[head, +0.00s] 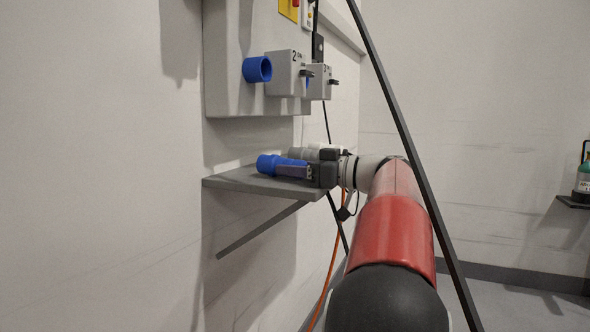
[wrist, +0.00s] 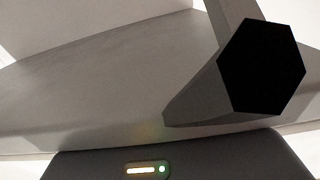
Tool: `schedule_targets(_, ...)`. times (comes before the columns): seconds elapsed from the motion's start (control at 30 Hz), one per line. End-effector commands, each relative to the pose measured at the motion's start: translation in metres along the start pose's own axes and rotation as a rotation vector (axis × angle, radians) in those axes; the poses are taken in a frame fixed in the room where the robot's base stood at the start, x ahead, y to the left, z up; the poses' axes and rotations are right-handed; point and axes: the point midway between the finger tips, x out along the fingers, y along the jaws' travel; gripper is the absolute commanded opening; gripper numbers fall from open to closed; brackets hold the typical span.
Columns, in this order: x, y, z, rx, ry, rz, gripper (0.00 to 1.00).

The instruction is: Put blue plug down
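The blue plug (head: 268,164) lies on its side at the grey wall shelf (head: 244,182) in the head view, its wide end toward the left. I cannot tell whether it rests on the shelf or is just above it. My gripper (head: 292,171) reaches in from the right, with one dark finger along the near side of the plug. The far finger is hidden, so its grip is unclear. The plug is not seen in the wrist view, which shows a grey shelf surface (wrist: 100,75) close up.
A grey panel (head: 232,60) above the shelf carries a blue socket (head: 257,69) and grey boxes (head: 284,72). A pale cylindrical thing (head: 303,153) is behind my gripper. A strut (head: 262,229) braces the shelf from below. An orange cable (head: 329,270) hangs beside my arm.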

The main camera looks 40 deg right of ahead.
Motion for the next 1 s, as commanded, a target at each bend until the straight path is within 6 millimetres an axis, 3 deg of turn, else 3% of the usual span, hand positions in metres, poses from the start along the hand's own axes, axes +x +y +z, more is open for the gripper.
schedule_targets(0.1, 0.000, 0.000, -0.001, 0.000, 0.000, 0.000, 0.58)
schedule_targets(0.47, 0.000, 0.000, -0.006, 0.000, 0.000, 0.000, 0.58)
schedule_targets(1.0, -0.103, 0.001, -0.003, 0.000, 0.000, 0.002, 0.58)
